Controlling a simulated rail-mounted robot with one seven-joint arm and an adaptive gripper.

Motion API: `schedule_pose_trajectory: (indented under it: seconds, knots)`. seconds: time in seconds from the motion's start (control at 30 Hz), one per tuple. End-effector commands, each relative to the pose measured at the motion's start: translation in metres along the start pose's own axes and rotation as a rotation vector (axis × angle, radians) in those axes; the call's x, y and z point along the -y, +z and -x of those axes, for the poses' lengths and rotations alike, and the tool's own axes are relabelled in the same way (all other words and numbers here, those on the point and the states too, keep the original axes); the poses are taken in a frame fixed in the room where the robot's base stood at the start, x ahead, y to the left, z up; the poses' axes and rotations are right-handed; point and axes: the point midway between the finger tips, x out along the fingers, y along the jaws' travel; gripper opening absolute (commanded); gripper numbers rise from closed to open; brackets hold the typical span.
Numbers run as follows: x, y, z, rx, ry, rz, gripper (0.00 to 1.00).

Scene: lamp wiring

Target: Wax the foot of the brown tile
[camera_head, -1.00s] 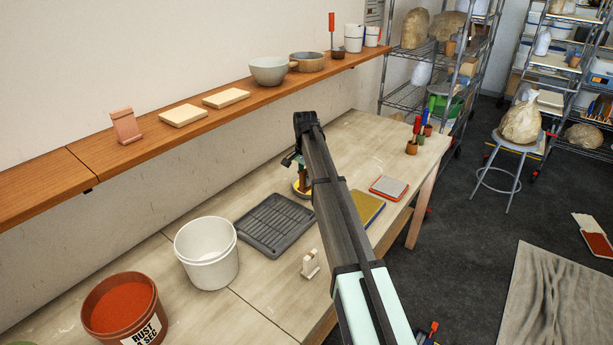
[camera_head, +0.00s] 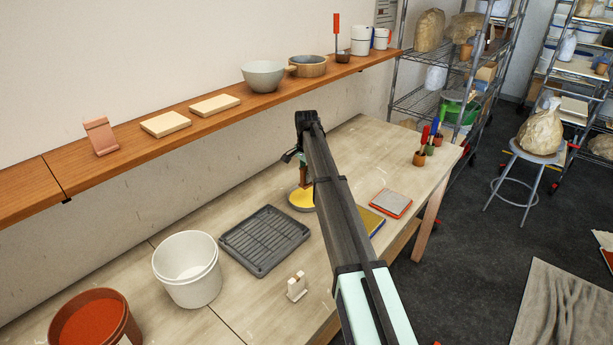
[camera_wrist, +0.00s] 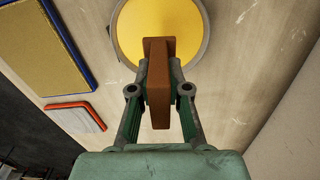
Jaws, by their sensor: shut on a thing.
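The brown tile (camera_wrist: 159,85) is upright between the fingers of my gripper (camera_wrist: 159,95), which is shut on it. In the head view the tile (camera_head: 305,176) hangs from my gripper over the round dish of yellow wax (camera_head: 301,200). In the wrist view the yellow wax (camera_wrist: 140,25) fills the grey-rimmed dish (camera_wrist: 120,65) behind the tile's far end. The tile's foot appears apart from the wax, but the gap is hard to judge. My arm hides part of the dish's surroundings in the head view.
A dark grey rack tray (camera_head: 265,240) lies left of the dish. A yellow pad with blue edge (camera_head: 371,221) and a red-edged grey pad (camera_head: 391,204) lie right. A white bucket (camera_head: 188,270) and small cream piece (camera_head: 297,286) stand nearer. The shelf (camera_head: 225,115) runs along the wall.

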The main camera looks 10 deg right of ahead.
Motion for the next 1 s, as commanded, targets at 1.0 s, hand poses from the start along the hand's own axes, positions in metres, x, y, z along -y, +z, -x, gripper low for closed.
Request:
schedule_pose_trajectory:
  seconds: [1.0]
  knots:
    - [0.0, 0.0, -0.056, 0.0, 0.0, 0.001, 0.0]
